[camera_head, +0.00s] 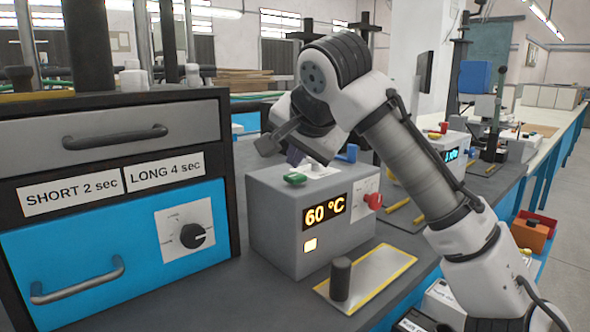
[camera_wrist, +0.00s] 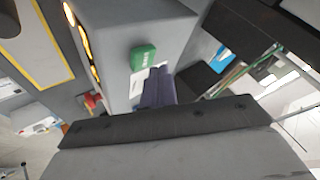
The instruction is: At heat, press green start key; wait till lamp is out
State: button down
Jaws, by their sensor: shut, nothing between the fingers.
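A grey control box (camera_head: 262,215) stands on the bench and its display (camera_head: 324,211) reads 60 °C in orange. The lamp (camera_head: 310,245) below the display is lit yellow-orange. The green start key (camera_head: 295,178) sits on the box top near its front edge. It also shows in the wrist view (camera_wrist: 143,57), just beside the fingertips. My gripper (camera_head: 294,157) is shut and empty, pointing down over the box top behind the key. In the wrist view its fingers (camera_wrist: 158,84) are together. I cannot tell whether they touch the key.
A red knob (camera_head: 374,200) is on the box's right. A yellow-edged plate (camera_head: 378,268) with a dark post (camera_head: 340,279) lies in front. A cabinet with a blue drawer (camera_head: 100,255) and a dial (camera_head: 193,236) stands close on the left. Other equipment lines the bench at right.

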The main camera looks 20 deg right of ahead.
aim_at(296, 177)
jog(key=shift+r, duration=0.1)
jog(key=shift+r+p, duration=2.15)
jog(key=shift+r, duration=0.3)
